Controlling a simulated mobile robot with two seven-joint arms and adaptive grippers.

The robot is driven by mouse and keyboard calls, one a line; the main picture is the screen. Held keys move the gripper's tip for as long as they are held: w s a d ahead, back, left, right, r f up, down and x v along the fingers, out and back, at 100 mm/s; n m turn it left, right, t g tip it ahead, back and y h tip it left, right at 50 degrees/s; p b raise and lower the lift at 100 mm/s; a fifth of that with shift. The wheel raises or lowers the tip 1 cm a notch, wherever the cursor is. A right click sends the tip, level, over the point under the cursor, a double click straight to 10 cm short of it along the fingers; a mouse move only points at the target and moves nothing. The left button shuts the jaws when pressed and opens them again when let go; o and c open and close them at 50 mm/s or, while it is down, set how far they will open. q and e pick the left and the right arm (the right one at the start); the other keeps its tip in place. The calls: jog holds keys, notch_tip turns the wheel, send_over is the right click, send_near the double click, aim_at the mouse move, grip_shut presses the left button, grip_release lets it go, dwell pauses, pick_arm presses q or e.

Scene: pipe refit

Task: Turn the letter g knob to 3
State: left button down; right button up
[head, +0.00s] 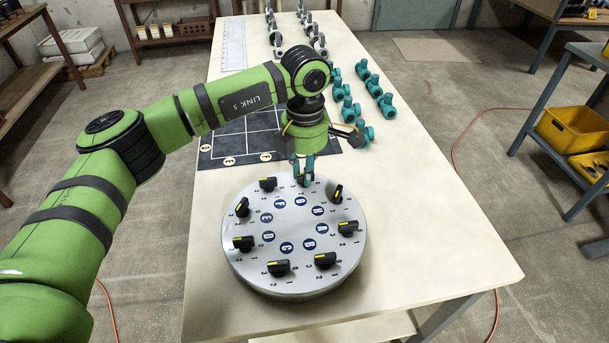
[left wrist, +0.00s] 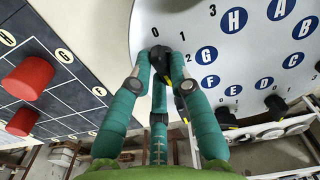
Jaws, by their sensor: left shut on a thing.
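A round grey dial plate (head: 294,268) lies on the table, with a ring of black knobs and blue letter discs. My left gripper (head: 304,180) reaches down at its far edge. In the left wrist view its teal fingers (left wrist: 158,72) are shut on a black knob (left wrist: 164,62) beside the letter G disc (left wrist: 207,55). The fingers cover much of this knob; a yellow mark shows on it. Digits 0, 1 and 2 stand around it. I cannot tell which digit it points to. My right gripper is not in view.
A dark gridded mat (head: 215,152) lies beyond the plate; red cylinders (left wrist: 28,75) stand on it in the left wrist view. Teal pipe fittings (head: 386,106) stand at the back right. The table's near right part is clear. Other knobs (head: 325,261) stand around the plate.

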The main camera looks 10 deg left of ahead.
pick_arm(q)
jog(key=shift+m+b, duration=0.3)
jog(key=shift+m, duration=0.3)
jog(key=shift+r, duration=0.1)
jog(key=c, duration=1.1)
grip_release()
jog(key=shift+d, duration=0.1)
jog(key=shift+c, duration=0.2)
notch_tip(320, 180, up, 12)
